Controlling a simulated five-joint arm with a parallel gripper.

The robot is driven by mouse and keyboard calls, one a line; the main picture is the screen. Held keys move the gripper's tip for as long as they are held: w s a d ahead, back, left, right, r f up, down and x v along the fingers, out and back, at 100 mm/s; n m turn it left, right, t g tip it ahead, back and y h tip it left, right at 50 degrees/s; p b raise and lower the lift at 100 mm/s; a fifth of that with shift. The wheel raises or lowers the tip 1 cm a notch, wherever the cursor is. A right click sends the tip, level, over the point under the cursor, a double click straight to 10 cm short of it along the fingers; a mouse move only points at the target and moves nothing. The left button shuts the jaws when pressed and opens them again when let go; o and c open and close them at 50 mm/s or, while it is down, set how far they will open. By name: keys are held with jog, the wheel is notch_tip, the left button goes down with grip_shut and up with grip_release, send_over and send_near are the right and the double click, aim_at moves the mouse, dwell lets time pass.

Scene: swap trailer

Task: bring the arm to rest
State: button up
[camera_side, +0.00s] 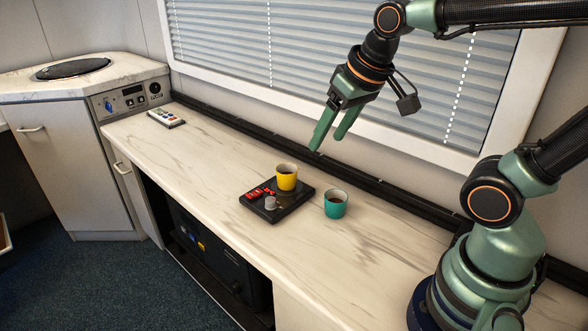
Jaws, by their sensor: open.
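My arm stands at the right of the worktop. My gripper (330,138) has two green fingers. It is open and empty, pointing down in the air in front of the window blind. It is above the worktop and appears clear of everything on it.
The tray also holds red items (261,192) and a small grey object (270,203). A black rail (240,128) runs along the wall. The worktop is bare between remote and tray.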

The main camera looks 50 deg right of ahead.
jog(key=shift+s+f+n+t, duration=0.2)
jog(key=shift+s+n, duration=0.15)
jog(key=shift+s, duration=0.2)
jog(key=shift+s+f+n+t, duration=0.2)
jog(key=shift+s+n, duration=0.15)
jog(key=shift+s, duration=0.15)
